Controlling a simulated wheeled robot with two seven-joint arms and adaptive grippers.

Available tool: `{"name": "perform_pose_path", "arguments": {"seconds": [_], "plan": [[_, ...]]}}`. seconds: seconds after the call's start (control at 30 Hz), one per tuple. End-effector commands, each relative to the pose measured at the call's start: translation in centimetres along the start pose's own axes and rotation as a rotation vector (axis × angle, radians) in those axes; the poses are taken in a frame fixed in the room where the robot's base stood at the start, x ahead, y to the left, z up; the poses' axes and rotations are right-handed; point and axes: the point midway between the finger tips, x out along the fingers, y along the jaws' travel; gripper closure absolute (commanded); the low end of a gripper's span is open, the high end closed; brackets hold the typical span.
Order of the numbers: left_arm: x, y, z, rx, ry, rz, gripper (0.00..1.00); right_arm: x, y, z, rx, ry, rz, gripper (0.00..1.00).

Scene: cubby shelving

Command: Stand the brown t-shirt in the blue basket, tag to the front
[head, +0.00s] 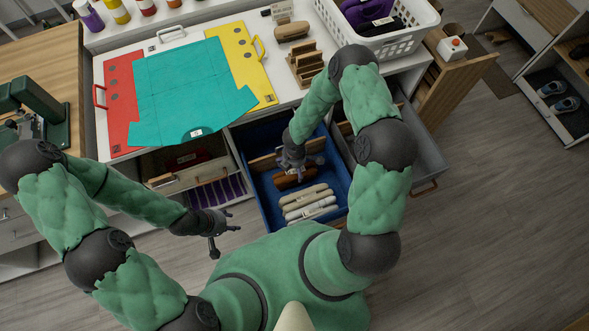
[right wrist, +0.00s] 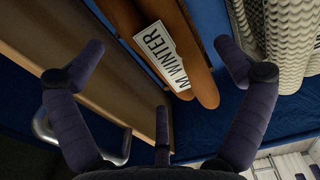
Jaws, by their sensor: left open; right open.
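The brown t-shirt (head: 282,181) is folded into a narrow bundle inside the blue basket (head: 256,203), beside a wooden divider (head: 262,162). In the right wrist view the brown t-shirt (right wrist: 203,75) shows a white tag reading "M WINTER" (right wrist: 163,55), facing the camera. My right gripper (head: 293,163) is open above the basket; in the right wrist view its spread fingers (right wrist: 160,75) lie around the shirt and divider, with no clear grip. My left gripper (head: 222,235) is open and empty, left of the basket, outside it.
Several pale folded shirts (head: 308,205) lie in the near part of the basket. A teal shirt (head: 185,90) lies flat on the white counter over red (head: 120,110) and yellow (head: 245,70) boards. Open drawers flank the basket. A white laundry basket (head: 395,42) stands back right.

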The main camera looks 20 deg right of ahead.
Motion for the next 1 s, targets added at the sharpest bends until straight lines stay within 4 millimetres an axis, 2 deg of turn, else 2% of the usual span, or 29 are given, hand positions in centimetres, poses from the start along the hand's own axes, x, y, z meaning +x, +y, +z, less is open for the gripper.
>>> {"name": "perform_pose_path", "arguments": {"seconds": [0.03, 0.2, 0.4, 0.53, 0.67, 0.8, 0.9, 1.0], "plan": [[-0.7, 0.2, 0.0, 0.000, 0.000, 0.000, 0.54, -1.4, 0.1, 0.0, 0.000, 0.000, 0.002, 0.00], [-1.4, 0.5, 0.1, 0.000, 0.000, 0.000, 0.54, -3.9, 0.0, 0.0, 0.000, 0.000, 0.001, 0.00], [-1.8, 0.6, 0.1, 0.000, 0.000, 0.000, 0.54, -5.1, -0.2, -0.1, 0.006, 0.004, -0.004, 0.00], [-1.8, 0.6, 0.1, 0.000, 0.000, 0.000, 0.54, -5.3, -1.8, -1.5, 0.093, 0.054, -0.044, 0.00], [-1.8, 0.6, 0.1, 0.000, 0.000, 0.000, 0.54, -5.7, -5.1, -4.6, 0.318, 0.160, -0.132, 0.00], [-1.8, 0.6, 0.1, 0.000, 0.000, 0.000, 0.54, -6.9, -8.2, -8.1, 0.649, 0.265, -0.230, 0.00], [-1.8, 0.6, 0.1, 0.000, 0.000, 0.000, 0.54, -7.7, -9.8, -9.8, 0.895, 0.309, -0.282, 0.00], [-1.8, 0.6, 0.1, 0.000, 0.000, 0.000, 0.54, -8.4, -10.9, -10.7, 1.142, 0.326, -0.313, 0.00]]}}
